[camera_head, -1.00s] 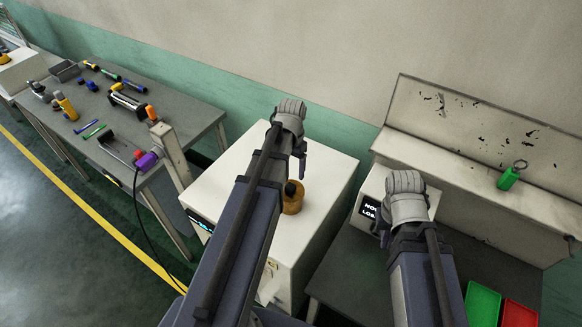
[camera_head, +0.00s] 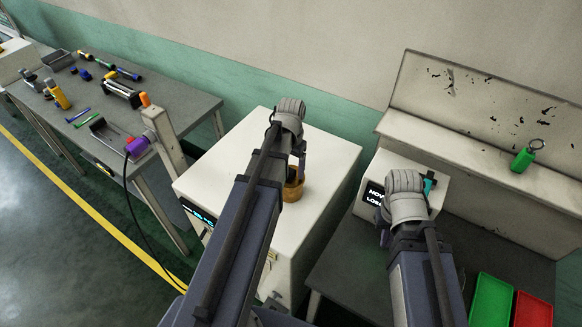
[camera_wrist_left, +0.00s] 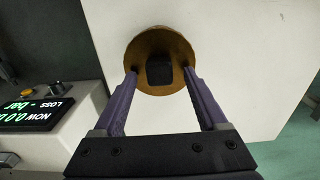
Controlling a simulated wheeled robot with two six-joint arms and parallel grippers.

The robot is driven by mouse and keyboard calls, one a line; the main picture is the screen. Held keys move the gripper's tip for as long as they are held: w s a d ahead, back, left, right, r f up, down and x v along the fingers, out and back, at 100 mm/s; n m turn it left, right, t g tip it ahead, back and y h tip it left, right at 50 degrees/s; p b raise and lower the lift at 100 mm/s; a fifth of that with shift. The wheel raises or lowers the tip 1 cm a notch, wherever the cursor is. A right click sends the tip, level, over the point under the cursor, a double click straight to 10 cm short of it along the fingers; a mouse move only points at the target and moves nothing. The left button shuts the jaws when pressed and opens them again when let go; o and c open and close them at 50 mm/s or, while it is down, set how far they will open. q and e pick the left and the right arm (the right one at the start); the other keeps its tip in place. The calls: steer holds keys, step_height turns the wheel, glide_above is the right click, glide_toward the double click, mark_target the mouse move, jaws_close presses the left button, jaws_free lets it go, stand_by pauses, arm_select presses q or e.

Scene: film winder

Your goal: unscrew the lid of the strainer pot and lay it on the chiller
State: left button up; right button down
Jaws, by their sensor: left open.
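The strainer pot (camera_head: 292,190) is an orange-brown round vessel on top of the white chiller (camera_head: 237,158), partly hidden by my left arm. In the left wrist view its round brown top (camera_wrist_left: 150,48) shows from above, with a dark squarish knob (camera_wrist_left: 159,71) in the middle. My left gripper (camera_head: 298,178) is open at the pot. In the left wrist view its fingertips (camera_wrist_left: 160,72) stand apart on either side of the knob, over the brown top; contact cannot be made out. My right gripper's jaws are hidden behind its own wrist, by the display box.
A white display box (camera_head: 368,193) stands right of the chiller, with a teal part beside it. A green bottle-like object (camera_head: 525,157) sits on the ledge behind. Green (camera_head: 490,300) and red (camera_head: 532,312) trays lie front right. The left table (camera_head: 170,103) holds several tools. The chiller top behind the pot is clear.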

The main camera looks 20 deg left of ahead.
arm_select(q)
jaws_close()
stand_by(0.9)
